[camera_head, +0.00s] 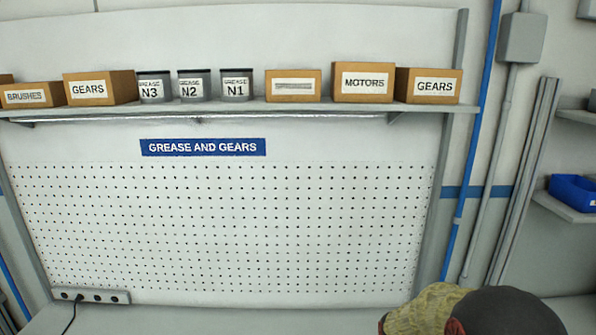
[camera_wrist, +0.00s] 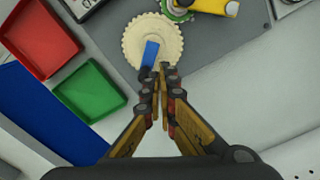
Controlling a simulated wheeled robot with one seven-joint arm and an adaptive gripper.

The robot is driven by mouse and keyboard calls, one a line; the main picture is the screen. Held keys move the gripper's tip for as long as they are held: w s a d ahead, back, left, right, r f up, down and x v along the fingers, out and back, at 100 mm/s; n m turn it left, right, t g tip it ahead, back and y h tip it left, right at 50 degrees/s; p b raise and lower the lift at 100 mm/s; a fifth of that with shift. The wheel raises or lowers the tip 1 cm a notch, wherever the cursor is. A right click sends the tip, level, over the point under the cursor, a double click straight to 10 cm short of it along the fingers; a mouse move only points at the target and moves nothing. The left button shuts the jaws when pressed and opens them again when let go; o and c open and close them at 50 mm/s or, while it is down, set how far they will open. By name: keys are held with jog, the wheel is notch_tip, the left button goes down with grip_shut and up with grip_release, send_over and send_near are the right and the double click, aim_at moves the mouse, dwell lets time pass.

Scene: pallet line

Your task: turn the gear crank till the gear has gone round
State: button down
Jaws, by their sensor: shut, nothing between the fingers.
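In the wrist view a cream toothed gear (camera_wrist: 168,43) lies flat near the top middle. A blue bar (camera_wrist: 151,54) sits on it and points down toward its lower rim. My gripper (camera_wrist: 164,70) is shut and empty, its fingertips at the gear's lower edge, close beside the bar's lower end. I cannot tell whether they touch it. Above the gear, a green gear (camera_wrist: 177,12) meets or nearly meets it, cut by the picture edge. A yellow arm-like part (camera_wrist: 214,6) lies beside the green gear; I cannot tell whether it is the crank.
A red tray (camera_wrist: 38,38) and a green tray (camera_wrist: 89,91) stand left of my gripper, with a blue surface (camera_wrist: 45,112) below them. In the head view a shelf (camera_head: 240,106) with boxes and tins hangs above a bare pegboard (camera_head: 230,230).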

jog(key=shift+f+b, duration=0.85)
jog(key=shift+f, duration=0.8)
jog(key=shift+d, duration=0.1)
